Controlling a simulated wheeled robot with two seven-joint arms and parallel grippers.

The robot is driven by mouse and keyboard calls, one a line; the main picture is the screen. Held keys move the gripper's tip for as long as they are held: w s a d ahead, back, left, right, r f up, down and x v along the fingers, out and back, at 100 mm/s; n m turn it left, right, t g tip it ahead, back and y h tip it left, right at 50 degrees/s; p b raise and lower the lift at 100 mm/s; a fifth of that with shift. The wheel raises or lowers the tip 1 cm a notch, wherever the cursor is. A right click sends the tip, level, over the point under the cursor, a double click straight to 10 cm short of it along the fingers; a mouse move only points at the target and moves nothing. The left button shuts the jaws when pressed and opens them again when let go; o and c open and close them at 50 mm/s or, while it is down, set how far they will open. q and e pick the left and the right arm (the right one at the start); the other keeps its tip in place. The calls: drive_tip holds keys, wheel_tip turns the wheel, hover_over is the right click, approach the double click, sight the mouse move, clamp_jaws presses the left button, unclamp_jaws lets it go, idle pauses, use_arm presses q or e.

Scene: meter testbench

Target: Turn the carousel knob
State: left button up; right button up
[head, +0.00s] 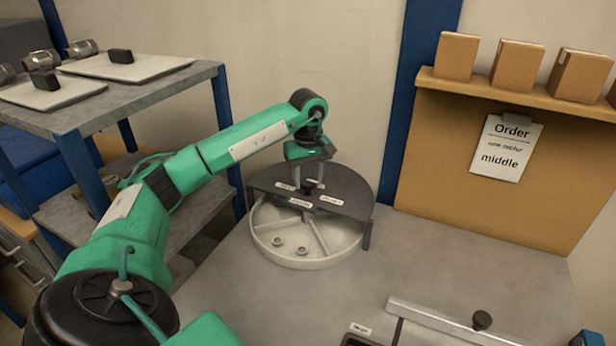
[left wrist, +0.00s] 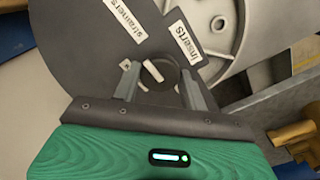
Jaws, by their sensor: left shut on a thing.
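The carousel (head: 348,235) is a round pale tray with divided compartments, standing on the bench under a dark cover plate (head: 350,186). A dark round knob (left wrist: 160,74) with a white pointer stripe sits on the cover, seen best in the left wrist view. My left gripper (head: 309,184) reaches down from above and is shut on the knob, with one finger on each side. In the left wrist view, labels reading "strainers" (left wrist: 127,18) and "inserts" (left wrist: 186,44) lie around the knob. My right gripper is not in view.
A grey shelf unit (head: 150,97) with trays stands at the left. A board with a clipboard reading "Order", "middle" (head: 507,148) and several cardboard boxes (head: 516,66) stand at the right. A metal bar with a black knob (head: 482,320) lies at the front right. The bench's middle is clear.

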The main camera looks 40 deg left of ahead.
use_arm(q)
drive_tip(key=shift+n, duration=0.4)
drive_tip(key=shift+r+n, duration=0.1)
drive_tip(key=shift+n, duration=1.9)
drive_tip(key=n, duration=0.3)
drive_tip(key=shift+n, duration=1.2)
drive_tip(key=n, duration=0.2)
drive_tip(key=shift+n, duration=0.4)
drive_tip(key=n, duration=0.3)
drive_tip(key=shift+p, duration=0.3)
drive_tip(key=shift+n, duration=0.9)
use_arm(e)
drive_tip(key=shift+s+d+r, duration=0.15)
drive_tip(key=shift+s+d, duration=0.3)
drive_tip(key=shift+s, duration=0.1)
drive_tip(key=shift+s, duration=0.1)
